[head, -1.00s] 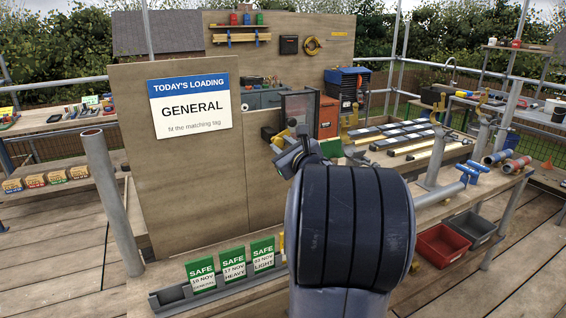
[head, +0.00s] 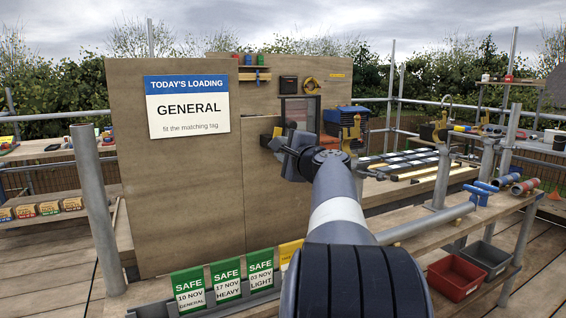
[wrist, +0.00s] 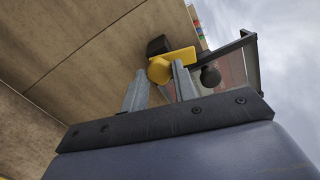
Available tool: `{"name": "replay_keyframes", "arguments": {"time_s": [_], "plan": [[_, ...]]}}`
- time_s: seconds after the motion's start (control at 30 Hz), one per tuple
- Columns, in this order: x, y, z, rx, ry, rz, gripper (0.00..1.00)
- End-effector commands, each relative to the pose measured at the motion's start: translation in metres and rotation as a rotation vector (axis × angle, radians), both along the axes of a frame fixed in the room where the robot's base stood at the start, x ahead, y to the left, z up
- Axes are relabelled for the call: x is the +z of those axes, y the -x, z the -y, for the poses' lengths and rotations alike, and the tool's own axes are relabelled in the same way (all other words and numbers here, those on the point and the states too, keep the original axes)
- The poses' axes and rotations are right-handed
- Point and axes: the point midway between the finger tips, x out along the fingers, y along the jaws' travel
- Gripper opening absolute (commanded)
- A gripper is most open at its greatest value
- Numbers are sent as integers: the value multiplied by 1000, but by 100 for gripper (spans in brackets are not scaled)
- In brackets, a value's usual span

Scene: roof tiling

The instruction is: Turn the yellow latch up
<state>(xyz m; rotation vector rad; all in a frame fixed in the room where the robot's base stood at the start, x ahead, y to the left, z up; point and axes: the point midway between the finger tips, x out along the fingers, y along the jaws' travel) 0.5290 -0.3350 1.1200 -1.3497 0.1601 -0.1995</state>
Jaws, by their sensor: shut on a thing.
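The yellow latch (wrist: 172,66) is at the edge of the plywood board in the wrist view, with a black end piece beside it. My gripper (wrist: 160,78) has its two grey fingers at the latch, one on each side of its lower part, and is shut on it. In the head view the yellow latch (head: 278,131) shows as a small patch at the board's right edge, with my gripper (head: 282,142) against it. My gripper and wrist hide most of the latch there.
The plywood board (head: 200,195) with the GENERAL sign (head: 188,107) stands left of my arm. A framed panel with a dark knob (wrist: 210,77) is close right of the latch. Green tags (head: 227,280) stand in a rack below. A blue-handled clamp (head: 481,192) is at right.

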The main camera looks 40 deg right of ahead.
Motion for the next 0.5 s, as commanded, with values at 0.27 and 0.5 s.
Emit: {"name": "replay_keyframes", "arguments": {"time_s": [0.27,0.5], "plan": [[-3,0,0,0,152,-37,4],[-2,0,0,1,212,-52,4]]}}
